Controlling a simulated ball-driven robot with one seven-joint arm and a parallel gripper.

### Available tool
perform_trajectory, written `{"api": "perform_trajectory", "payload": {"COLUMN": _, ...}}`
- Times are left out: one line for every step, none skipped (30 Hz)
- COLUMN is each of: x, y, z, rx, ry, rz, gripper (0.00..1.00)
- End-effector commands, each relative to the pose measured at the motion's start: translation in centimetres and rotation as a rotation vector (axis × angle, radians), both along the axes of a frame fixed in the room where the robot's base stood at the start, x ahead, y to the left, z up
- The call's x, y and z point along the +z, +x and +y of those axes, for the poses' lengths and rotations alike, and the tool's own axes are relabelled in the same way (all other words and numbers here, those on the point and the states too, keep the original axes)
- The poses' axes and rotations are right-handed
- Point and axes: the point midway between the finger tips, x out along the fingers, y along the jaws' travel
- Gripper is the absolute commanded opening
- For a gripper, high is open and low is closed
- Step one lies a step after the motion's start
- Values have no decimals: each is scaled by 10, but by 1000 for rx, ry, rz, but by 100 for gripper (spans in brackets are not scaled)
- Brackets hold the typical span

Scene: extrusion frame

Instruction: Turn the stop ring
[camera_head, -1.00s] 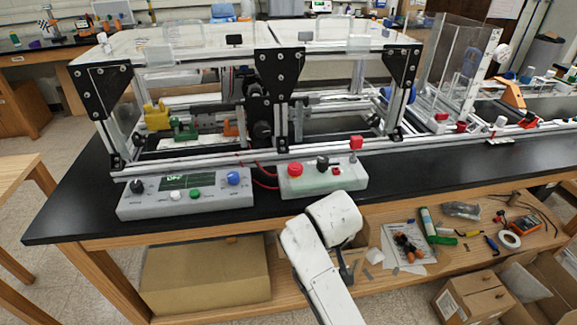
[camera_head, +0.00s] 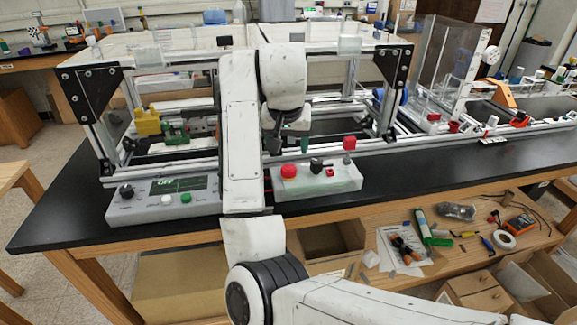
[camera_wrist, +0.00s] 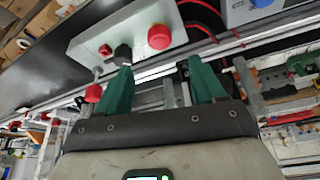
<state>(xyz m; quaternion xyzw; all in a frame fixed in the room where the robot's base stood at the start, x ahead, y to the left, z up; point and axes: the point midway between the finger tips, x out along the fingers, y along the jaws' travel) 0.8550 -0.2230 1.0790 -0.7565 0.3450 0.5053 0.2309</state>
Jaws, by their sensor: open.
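A round red stop button (camera_head: 288,171) stands on the pale control box (camera_head: 335,186) at the front of the frame. It also shows in the wrist view (camera_wrist: 159,37), beyond and between my fingertips. I cannot make out a separate ring around it. My gripper (camera_wrist: 160,66) has two green fingers spread apart with nothing between them. In the head view my gripper (camera_head: 290,143) hangs above and behind the button, apart from it.
A second box (camera_head: 165,204) with a screen stands left. The aluminium extrusion frame (camera_head: 375,142) rises close behind. Black bench top is free at right.

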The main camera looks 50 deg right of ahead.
Motion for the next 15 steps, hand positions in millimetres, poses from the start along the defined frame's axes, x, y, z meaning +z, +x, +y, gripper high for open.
{"api": "perform_trajectory", "payload": {"x": -7, "y": 1, "z": -2, "rx": 0, "ry": 1, "rz": 5, "gripper": 69}}
{"api": "perform_trajectory", "payload": {"x": -11, "y": 2, "z": -3, "rx": 0, "ry": 1, "rz": 5, "gripper": 69}}
{"api": "perform_trajectory", "payload": {"x": -17, "y": 3, "z": -5, "rx": 0, "ry": 1, "rz": 5, "gripper": 69}}
{"api": "perform_trajectory", "payload": {"x": -22, "y": 4, "z": -6, "rx": 0, "ry": 2, "rz": 6, "gripper": 69}}
{"api": "perform_trajectory", "payload": {"x": -27, "y": 6, "z": -8, "rx": 0, "ry": 1, "rz": 5, "gripper": 69}}
{"api": "perform_trajectory", "payload": {"x": -34, "y": 8, "z": -10, "rx": 1, "ry": 1, "rz": 6, "gripper": 69}}
{"api": "perform_trajectory", "payload": {"x": -39, "y": 9, "z": -12, "rx": 1, "ry": 1, "rz": 5, "gripper": 69}}
{"api": "perform_trajectory", "payload": {"x": -44, "y": 10, "z": -13, "rx": 1, "ry": 1, "rz": 5, "gripper": 69}}
{"api": "perform_trajectory", "payload": {"x": -51, "y": 12, "z": -16, "rx": 1, "ry": 0, "rz": 5, "gripper": 69}}
{"api": "perform_trajectory", "payload": {"x": -56, "y": 14, "z": -17, "rx": 1, "ry": 1, "rz": 5, "gripper": 69}}
{"api": "perform_trajectory", "payload": {"x": -60, "y": 15, "z": -19, "rx": 1, "ry": 0, "rz": 5, "gripper": 69}}
{"api": "perform_trajectory", "payload": {"x": -67, "y": 16, "z": -20, "rx": 0, "ry": 0, "rz": 4, "gripper": 69}}
{"api": "perform_trajectory", "payload": {"x": -71, "y": 18, "z": -22, "rx": 0, "ry": 2, "rz": 4, "gripper": 69}}
{"api": "perform_trajectory", "payload": {"x": -75, "y": 19, "z": -23, "rx": 0, "ry": 1, "rz": 4, "gripper": 69}}
{"api": "perform_trajectory", "payload": {"x": -79, "y": 20, "z": -25, "rx": 0, "ry": 1, "rz": 4, "gripper": 69}}
